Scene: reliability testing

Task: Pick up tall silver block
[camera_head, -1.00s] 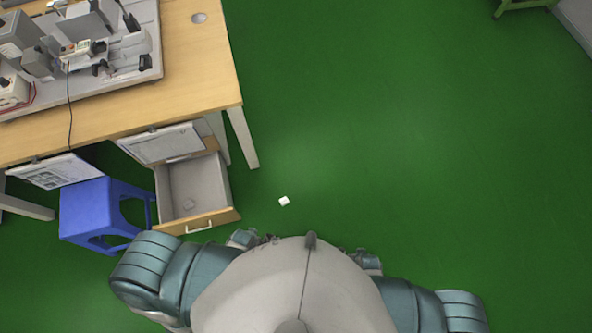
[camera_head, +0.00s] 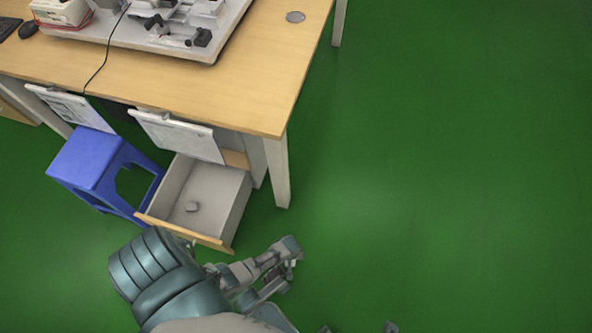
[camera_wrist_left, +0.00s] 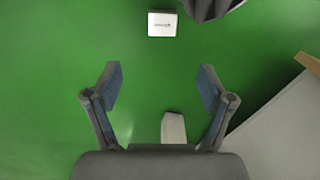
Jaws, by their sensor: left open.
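My left gripper (camera_head: 285,262) reaches over the green floor, right of the open drawer. In the left wrist view its two fingers (camera_wrist_left: 161,88) are spread, with nothing clasped. A pale silver-grey block (camera_wrist_left: 173,127) shows between the fingers near the palm, its lower end hidden by the palm. A flat-looking white block with small dark lettering (camera_wrist_left: 162,24) lies on the floor beyond the fingertips. In the head view my arm seems to cover that floor spot. Small grey parts at the bottom edge may be my right gripper (camera_head: 388,327); its jaws are unclear.
The open drawer (camera_head: 222,205) holds a small grey block (camera_head: 193,206); its side also shows at right in the wrist view (camera_wrist_left: 275,130). A wooden table (camera_head: 250,85) with equipment and a blue stool (camera_head: 92,160) stand left. The floor at right is clear.

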